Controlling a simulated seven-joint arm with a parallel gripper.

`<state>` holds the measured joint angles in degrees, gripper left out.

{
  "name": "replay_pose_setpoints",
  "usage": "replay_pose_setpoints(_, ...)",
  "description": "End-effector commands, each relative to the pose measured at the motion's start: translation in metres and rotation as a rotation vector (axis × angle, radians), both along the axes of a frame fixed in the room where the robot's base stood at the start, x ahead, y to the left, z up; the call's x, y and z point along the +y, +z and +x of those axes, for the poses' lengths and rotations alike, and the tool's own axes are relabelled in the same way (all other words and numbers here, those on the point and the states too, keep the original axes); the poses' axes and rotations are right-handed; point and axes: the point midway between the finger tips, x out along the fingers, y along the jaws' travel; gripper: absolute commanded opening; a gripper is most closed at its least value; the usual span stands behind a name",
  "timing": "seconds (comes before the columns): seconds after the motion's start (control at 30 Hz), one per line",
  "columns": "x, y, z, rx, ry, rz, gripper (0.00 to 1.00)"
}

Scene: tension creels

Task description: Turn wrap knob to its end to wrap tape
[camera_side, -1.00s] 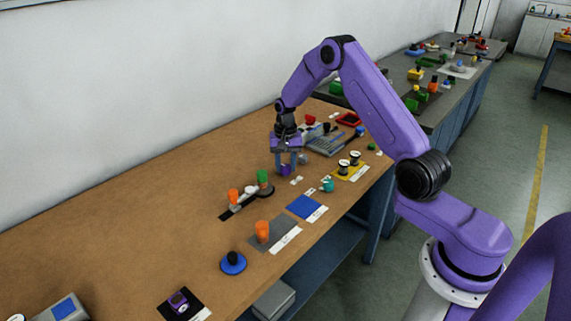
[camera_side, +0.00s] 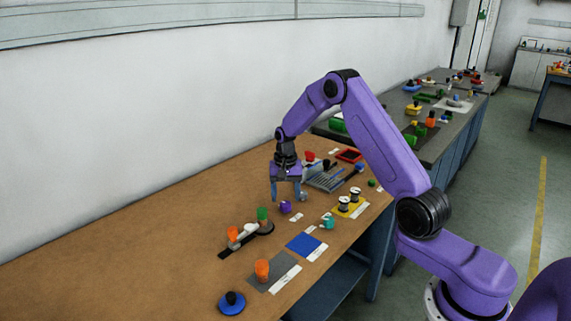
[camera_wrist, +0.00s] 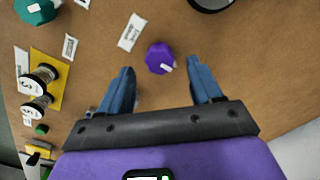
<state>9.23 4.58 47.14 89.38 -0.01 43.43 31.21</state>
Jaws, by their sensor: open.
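A purple knob (camera_side: 285,207) with a white pointer mark stands on the wooden bench; it is the likely wrap knob, though the small labels are too blurred to read. It also shows in the wrist view (camera_wrist: 159,56), where its pointer aims to the lower right. My gripper (camera_side: 286,198) is open and empty, its blue-grey fingers wide apart. In the wrist view the gripper (camera_wrist: 160,78) has a finger on each side of the knob's line, with clear gaps, and the knob sits a little beyond the jaws. No tape is clearly seen at the knob.
White labels (camera_wrist: 132,32) lie beside the knob. A teal knob (camera_side: 328,222) and a yellow plate (camera_side: 348,210) with two black-and-white spools are to its right. A grey ribbed device (camera_side: 325,178) stands behind.

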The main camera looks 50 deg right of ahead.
Motion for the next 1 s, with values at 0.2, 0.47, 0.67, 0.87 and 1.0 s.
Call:
replay_pose_setpoints(0.2, 0.000, 0.048, 0.001, -0.006, 0.000, -0.001, 0.64)
replay_pose_setpoints(0.47, 0.000, 0.102, 0.001, -0.006, 0.000, -0.001, 0.64)
replay_pose_setpoints(0.67, 0.000, 0.132, 0.001, -0.004, 0.000, -0.001, 0.64)
replay_pose_setpoints(0.87, 0.000, 0.146, 0.000, -0.002, 0.000, -0.001, 0.64)
replay_pose_setpoints(1.0, 0.000, 0.147, 0.000, -0.001, 0.000, 0.000, 0.64)
